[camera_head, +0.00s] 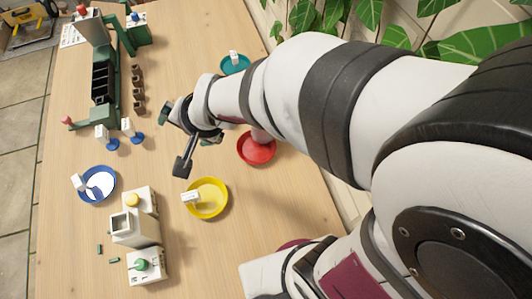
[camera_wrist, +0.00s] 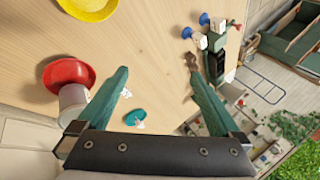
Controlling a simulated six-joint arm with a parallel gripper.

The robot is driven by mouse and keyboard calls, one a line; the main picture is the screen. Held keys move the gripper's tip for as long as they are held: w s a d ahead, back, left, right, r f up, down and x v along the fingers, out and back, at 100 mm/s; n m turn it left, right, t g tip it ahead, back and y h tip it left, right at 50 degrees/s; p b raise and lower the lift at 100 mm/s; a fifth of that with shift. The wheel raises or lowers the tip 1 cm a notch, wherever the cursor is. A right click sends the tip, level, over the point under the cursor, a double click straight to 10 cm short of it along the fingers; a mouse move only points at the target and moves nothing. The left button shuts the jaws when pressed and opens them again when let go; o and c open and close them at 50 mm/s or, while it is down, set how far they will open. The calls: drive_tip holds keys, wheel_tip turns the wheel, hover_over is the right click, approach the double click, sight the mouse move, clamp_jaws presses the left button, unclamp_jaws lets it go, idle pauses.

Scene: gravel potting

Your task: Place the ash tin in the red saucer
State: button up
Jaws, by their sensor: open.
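The red saucer (camera_head: 256,153) lies on the table just right of my gripper in the head view, and at the left of the wrist view (camera_wrist: 66,70). A pale grey tin (camera_wrist: 73,99), which looks like the ash tin, overlaps the saucer's edge in the wrist view. In the head view, the tin (camera_head: 261,135) is partly hidden by my arm; I cannot tell whether it stands in the saucer or beside it. My gripper (camera_head: 177,141) is open above the table, left of the saucer. In the wrist view its fingers (camera_wrist: 162,86) are apart with nothing between them.
A yellow saucer (camera_head: 208,210), a blue saucer (camera_head: 111,180) and a teal saucer (camera_head: 244,68) are spread around. A green rack (camera_head: 107,80) stands at the back left. A pale machine (camera_head: 135,228) stands at the front left. Bare table lies below my gripper.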

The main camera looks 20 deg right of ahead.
drive_tip(key=s+d+r+g+h, duration=0.1)
drive_tip(key=s+d+g, duration=0.1)
drive_tip(key=s+d, duration=0.4)
drive_tip(key=s+d+r+n+g+h, duration=0.1)
drive_tip(key=s+d+g, duration=0.2)
drive_tip(key=s, duration=1)
drive_tip(key=d, duration=0.2)
drive_tip(key=shift+d+r+n+g, duration=0.3)
drive_tip(key=shift+d+r, duration=0.05)
drive_tip(key=shift+s, duration=0.1)
